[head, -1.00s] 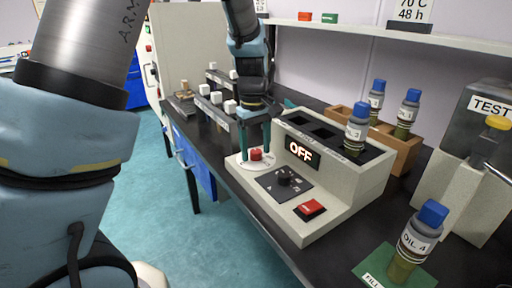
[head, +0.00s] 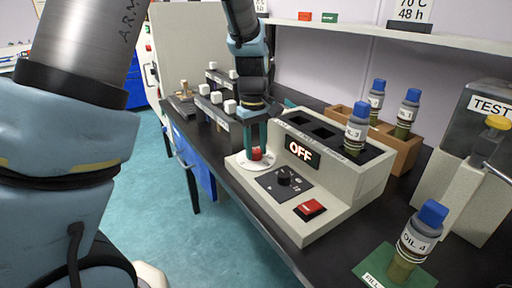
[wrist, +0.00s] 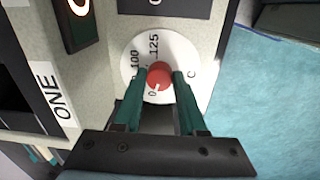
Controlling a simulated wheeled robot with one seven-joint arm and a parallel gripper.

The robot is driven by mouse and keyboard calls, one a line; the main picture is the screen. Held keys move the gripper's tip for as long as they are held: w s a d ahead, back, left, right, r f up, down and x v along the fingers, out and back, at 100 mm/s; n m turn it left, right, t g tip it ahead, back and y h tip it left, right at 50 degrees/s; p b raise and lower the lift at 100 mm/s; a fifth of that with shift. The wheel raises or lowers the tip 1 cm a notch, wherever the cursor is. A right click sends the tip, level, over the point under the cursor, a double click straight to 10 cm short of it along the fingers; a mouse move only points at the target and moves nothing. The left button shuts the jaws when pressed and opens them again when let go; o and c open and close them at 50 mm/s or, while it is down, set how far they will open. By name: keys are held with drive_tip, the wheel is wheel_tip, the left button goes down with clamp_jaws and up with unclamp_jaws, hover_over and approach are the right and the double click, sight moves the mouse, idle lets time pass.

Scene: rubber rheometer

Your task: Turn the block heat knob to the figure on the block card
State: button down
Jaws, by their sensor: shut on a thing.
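The red block heat knob (wrist: 159,75) sits on a round white dial (wrist: 133,57) with figures including 0, 100 and 125. A white mark on the knob points down and left in the wrist view, near the 0. The knob (head: 256,154) is on the left front of the grey heating block (head: 336,205). My gripper (wrist: 161,80) is shut on the knob, one green finger on each side; it also shows in the head view (head: 256,152). The block's display (head: 301,152) reads OFF. A card above the shelf (head: 411,10) reads 70 C, 48 h.
A black knob (head: 284,174) and a red switch (head: 310,208) are close beside the dial. OIL 3 (head: 355,130) stands in the block; OIL 4 (head: 420,235) stands on a green mat. Several white-topped items (head: 215,98) stand behind my gripper.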

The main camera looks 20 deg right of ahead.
sight(254, 150)
drive_tip(key=shift+m, duration=0.4)
drive_tip(key=m+p, duration=0.1)
drive_tip(key=m, duration=0.3)
drive_tip(key=shift+a, duration=0.1)
drive_tip(key=shift+m+p, duration=0.5)
drive_tip(key=shift+m, duration=2)
drive_tip(key=shift+w, duration=0.1)
drive_tip(key=shift+c, duration=2.3)
unclamp_jaws()
wheel_tip(254, 150, up, 11)
drive_tip(key=shift+a+b, duration=0.15)
drive_tip(key=shift+b, duration=0.3)
drive_tip(key=shift+w+f, duration=0.1)
